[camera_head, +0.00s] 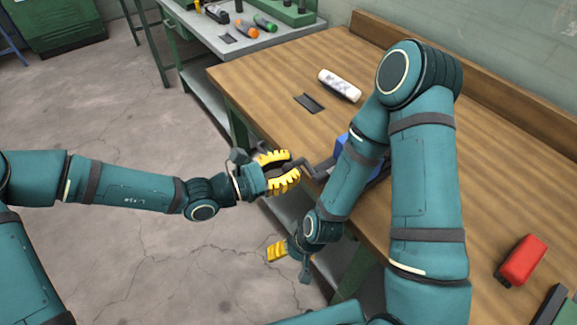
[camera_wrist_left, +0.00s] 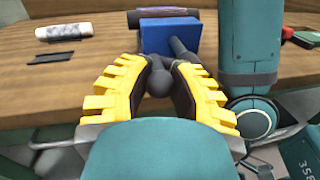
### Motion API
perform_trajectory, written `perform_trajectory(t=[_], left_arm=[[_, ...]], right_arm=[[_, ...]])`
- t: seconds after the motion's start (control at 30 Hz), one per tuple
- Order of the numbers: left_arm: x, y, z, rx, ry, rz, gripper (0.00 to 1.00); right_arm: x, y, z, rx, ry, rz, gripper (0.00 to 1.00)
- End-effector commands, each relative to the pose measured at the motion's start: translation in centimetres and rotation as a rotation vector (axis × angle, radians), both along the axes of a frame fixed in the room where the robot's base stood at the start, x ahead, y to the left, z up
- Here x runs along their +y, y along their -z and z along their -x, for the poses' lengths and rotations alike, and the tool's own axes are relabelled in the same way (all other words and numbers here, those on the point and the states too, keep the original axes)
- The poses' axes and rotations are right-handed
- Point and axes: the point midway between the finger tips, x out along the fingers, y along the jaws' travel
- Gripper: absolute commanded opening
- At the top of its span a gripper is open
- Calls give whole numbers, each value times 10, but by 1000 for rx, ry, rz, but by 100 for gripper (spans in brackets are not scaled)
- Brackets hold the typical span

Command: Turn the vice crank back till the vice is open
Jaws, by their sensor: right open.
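The blue vice (camera_head: 343,143) sits at the workbench's front edge, mostly hidden behind my right arm in the head view. It shows in the left wrist view as a blue block (camera_wrist_left: 168,36). Its dark crank (camera_head: 309,169) reaches out from the bench edge toward my left gripper (camera_head: 285,166). In the left wrist view the crank's round dark knob (camera_wrist_left: 158,83) lies between the yellow fingers, which close in on both sides of it. My right gripper (camera_head: 290,258) hangs low in front of the bench, open and empty. The vice jaws' gap is hidden.
A white bottle (camera_head: 340,85) and a flat dark piece (camera_head: 309,103) lie on the wooden workbench (camera_head: 280,75). A red object (camera_head: 522,260) lies at the right. A grey side table (camera_head: 235,30) with tools stands at the back. The floor at left is clear.

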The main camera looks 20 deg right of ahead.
Motion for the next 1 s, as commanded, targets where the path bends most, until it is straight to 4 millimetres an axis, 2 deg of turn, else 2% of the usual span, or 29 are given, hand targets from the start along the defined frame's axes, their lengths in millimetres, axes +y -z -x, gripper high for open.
perform_trajectory(t=[0.2,0.47,0.73,0.77,0.83,1.0], left_arm=[[0,0,0,6,-1,2,0],[0,5,-2,121,0,43,0],[1,7,-2,128,0,46,0],[1,7,-2,128,0,46,31],[1,7,-2,128,0,46,56],[1,7,-2,127,0,46,56]], right_arm=[[0,-1,0,0,0,0,76],[0,-17,3,7,-2,-1,76],[0,-15,3,8,-2,-1,76],[0,-15,3,8,-2,-1,76],[0,-15,3,8,-2,-1,76],[0,-15,3,8,-2,-1,76]])
